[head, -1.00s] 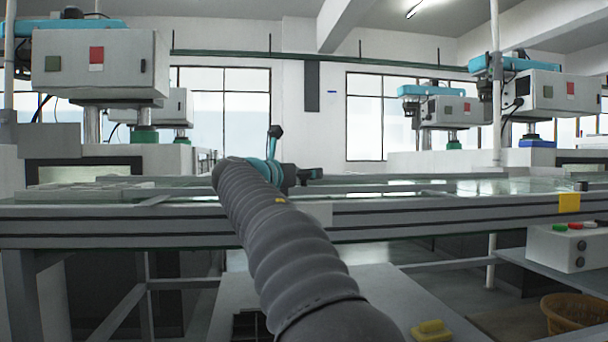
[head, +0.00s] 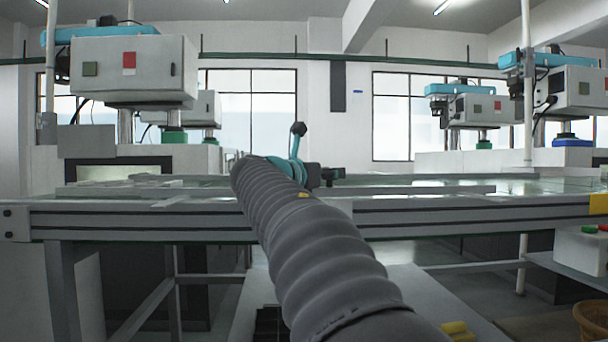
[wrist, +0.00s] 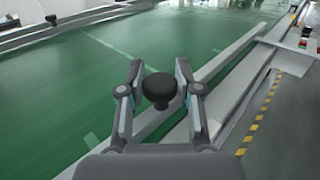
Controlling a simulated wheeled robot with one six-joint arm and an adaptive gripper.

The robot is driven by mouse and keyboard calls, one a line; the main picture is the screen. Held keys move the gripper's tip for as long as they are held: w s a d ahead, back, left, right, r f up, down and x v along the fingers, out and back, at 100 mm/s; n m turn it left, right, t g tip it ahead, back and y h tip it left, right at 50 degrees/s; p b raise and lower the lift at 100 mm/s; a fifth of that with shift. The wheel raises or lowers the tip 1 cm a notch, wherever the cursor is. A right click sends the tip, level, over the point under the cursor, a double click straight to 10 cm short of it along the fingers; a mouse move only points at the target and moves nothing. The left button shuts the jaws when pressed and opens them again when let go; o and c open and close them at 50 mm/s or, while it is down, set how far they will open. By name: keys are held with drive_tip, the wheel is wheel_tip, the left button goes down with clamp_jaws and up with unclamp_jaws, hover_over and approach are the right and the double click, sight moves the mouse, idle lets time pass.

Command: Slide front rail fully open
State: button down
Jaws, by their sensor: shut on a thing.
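The front rail (wrist: 222,62) is a long straight pale grey bar along the edge of the green tank top in the wrist view. It also shows in the head view as a low bar (head: 420,190) lying above the table's front frame. A round black knob (wrist: 159,88) stands between my gripper's fingers. My gripper (wrist: 159,68) is shut on the knob, with a finger on each side. The knob's foot is hidden, so its joint to the rail cannot be seen. In the head view my arm covers part of the rail, and the fingers are too small to make out.
The table's grey front frame (head: 480,223) runs across the head view. Grey machines with teal arms stand behind at left (head: 135,70) and right (head: 570,92). A control box (head: 578,252) with coloured buttons sits at lower right. Yellow-black floor tape (wrist: 262,112) runs beside the table.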

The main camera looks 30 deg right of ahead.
drive_tip(key=shift+s+f, duration=0.15)
drive_tip(key=c, duration=0.8)
unclamp_jaws()
drive_tip(key=v, duration=1.2)
drive_tip(key=shift+s, duration=0.1)
